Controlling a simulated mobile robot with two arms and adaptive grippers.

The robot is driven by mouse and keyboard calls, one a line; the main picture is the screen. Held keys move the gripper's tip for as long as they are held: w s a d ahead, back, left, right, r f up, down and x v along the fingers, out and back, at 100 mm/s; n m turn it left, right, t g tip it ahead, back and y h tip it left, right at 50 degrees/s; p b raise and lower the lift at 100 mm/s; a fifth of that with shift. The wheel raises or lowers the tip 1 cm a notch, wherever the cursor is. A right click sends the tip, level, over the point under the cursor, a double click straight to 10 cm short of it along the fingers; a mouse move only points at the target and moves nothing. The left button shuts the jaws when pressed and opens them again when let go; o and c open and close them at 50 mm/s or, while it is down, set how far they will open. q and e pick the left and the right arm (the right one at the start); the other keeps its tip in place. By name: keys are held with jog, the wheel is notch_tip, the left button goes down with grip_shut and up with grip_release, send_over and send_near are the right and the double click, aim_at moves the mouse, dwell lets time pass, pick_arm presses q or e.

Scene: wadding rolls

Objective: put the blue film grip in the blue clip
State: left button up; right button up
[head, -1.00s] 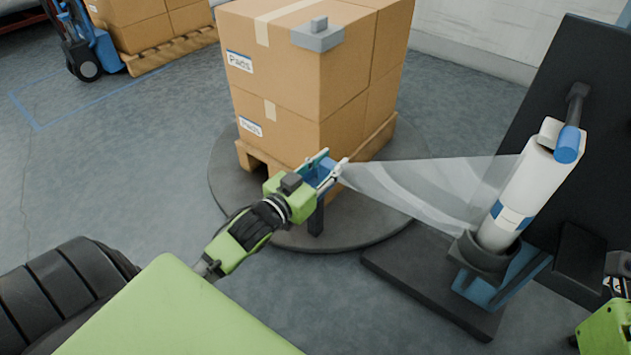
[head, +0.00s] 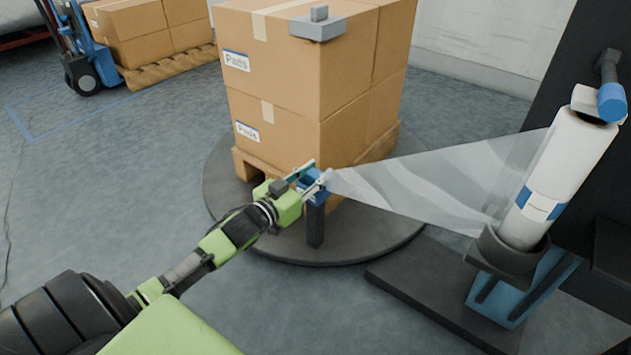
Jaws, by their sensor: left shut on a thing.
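My left gripper (head: 314,178) is shut on the blue film grip, at the narrow end of the film, low in front of the boxes. A blue part (head: 314,188), which looks like the blue clip, tops a short dark post (head: 316,226) right at the gripper. Grip and clip overlap here, so I cannot tell whether the grip sits inside the clip or only against it. The clear film (head: 430,185) stretches from the gripper to the white film roll (head: 560,175) at the right. My right gripper is out of view.
Stacked cartons (head: 290,85) stand on a wooden pallet (head: 255,172) on the round dark turntable (head: 375,240). A grey block (head: 320,26) lies on top. The roll stands in a dark holder (head: 510,255) on a low base. A blue pallet truck (head: 85,60) is far left.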

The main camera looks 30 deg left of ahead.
pick_arm(q)
jog(key=shift+f, duration=0.15)
jog(key=o, duration=1.1)
jog(key=shift+f, duration=0.1)
